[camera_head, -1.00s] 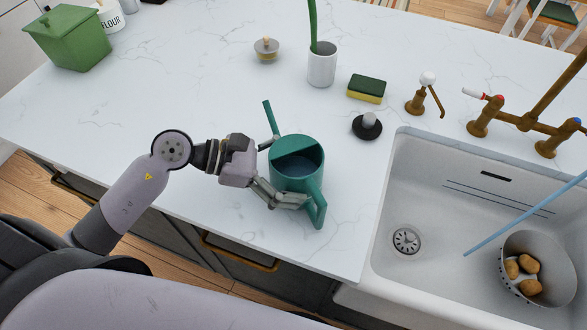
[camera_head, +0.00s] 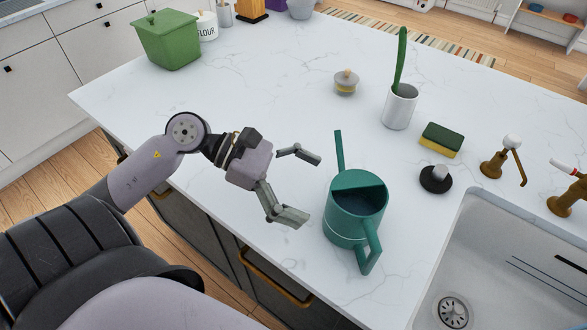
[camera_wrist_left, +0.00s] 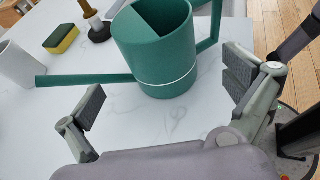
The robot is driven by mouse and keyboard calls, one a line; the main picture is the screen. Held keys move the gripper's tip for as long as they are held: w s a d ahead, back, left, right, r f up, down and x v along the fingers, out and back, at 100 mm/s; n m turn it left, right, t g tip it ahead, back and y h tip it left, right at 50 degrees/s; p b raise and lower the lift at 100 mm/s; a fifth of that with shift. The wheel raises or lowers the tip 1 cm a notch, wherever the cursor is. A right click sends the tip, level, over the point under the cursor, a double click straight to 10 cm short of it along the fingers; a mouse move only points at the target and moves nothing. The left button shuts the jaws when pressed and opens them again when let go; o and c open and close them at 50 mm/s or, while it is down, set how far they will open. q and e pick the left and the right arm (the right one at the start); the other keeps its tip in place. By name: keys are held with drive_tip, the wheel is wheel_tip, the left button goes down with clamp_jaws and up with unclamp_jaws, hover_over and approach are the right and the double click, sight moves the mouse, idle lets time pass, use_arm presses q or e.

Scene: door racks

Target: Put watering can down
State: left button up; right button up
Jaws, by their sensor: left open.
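The green watering can (camera_head: 352,222) stands upright on the white marble counter (camera_head: 270,105), left of the sink. Its thin spout points to the back and its handle faces the front right. My left gripper (camera_head: 305,188) is open and empty, to the left of the can and apart from it. In the left wrist view the can (camera_wrist_left: 158,50) stands beyond the two spread fingers of my left gripper (camera_wrist_left: 162,102), with its spout toward the left finger and handle toward the right. My right gripper is not in view.
A white sink (camera_head: 475,255) lies to the right. Behind the can are a black-based stopper (camera_head: 435,180), a green-yellow sponge (camera_head: 441,139), a white cup (camera_head: 398,108) and a small lidded jar (camera_head: 345,82). A green lidded box (camera_head: 168,42) stands at the far left. The counter's middle is clear.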

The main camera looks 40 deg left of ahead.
use_arm(q)
drive_tip(key=shift+v, duration=1.55)
drive_tip(key=shift+r, duration=0.1)
